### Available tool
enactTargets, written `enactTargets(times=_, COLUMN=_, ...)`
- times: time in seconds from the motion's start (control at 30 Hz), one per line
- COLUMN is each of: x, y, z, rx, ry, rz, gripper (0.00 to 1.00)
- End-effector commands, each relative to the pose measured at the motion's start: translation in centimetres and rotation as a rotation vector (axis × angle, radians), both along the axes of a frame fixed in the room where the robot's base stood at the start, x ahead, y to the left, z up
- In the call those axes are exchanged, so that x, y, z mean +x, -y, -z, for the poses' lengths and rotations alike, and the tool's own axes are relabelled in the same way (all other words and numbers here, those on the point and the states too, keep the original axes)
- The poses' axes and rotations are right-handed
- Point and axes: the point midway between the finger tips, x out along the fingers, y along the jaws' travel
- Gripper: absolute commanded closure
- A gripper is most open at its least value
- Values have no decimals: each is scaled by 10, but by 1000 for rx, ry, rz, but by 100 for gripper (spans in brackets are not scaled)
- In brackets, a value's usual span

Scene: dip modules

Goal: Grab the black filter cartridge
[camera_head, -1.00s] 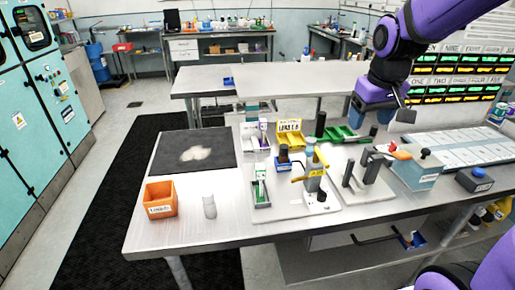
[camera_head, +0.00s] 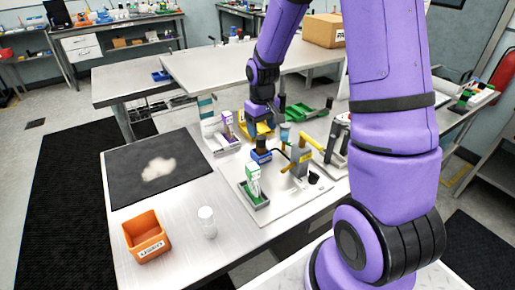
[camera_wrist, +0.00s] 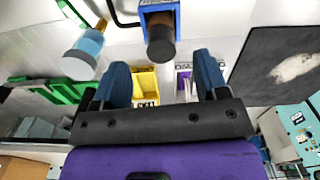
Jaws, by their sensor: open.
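The black filter cartridge (camera_wrist: 161,48) is a dark cylinder with a brown section, standing in a small blue holder (camera_wrist: 174,12) at the top middle of the wrist view. My gripper (camera_wrist: 163,72) is open, with its blue fingers apart. The dark end of the cartridge shows ahead of the gap between the fingertips, and nothing is held. In the head view my gripper (camera_head: 261,132) hangs pointing down just above the blue holder (camera_head: 261,157).
A yellow-handled press (camera_head: 300,158) stands close right of the holder. A green-and-white box in a tray (camera_head: 262,203) is in front. A white tray with a purple item (camera_head: 222,145) is left, and a yellow bin (camera_wrist: 147,84) behind.

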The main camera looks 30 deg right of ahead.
Motion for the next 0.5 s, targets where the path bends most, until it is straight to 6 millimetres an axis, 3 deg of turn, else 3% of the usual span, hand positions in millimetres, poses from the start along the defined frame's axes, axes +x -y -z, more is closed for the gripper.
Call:
enactTargets(times=0.33, x=0, y=-1, z=28, rx=0, ry=-1, rz=-1, gripper=33)
enactTargets(times=0.5, x=2, y=-2, z=51, rx=1, ry=-2, rz=-1, gripper=33)
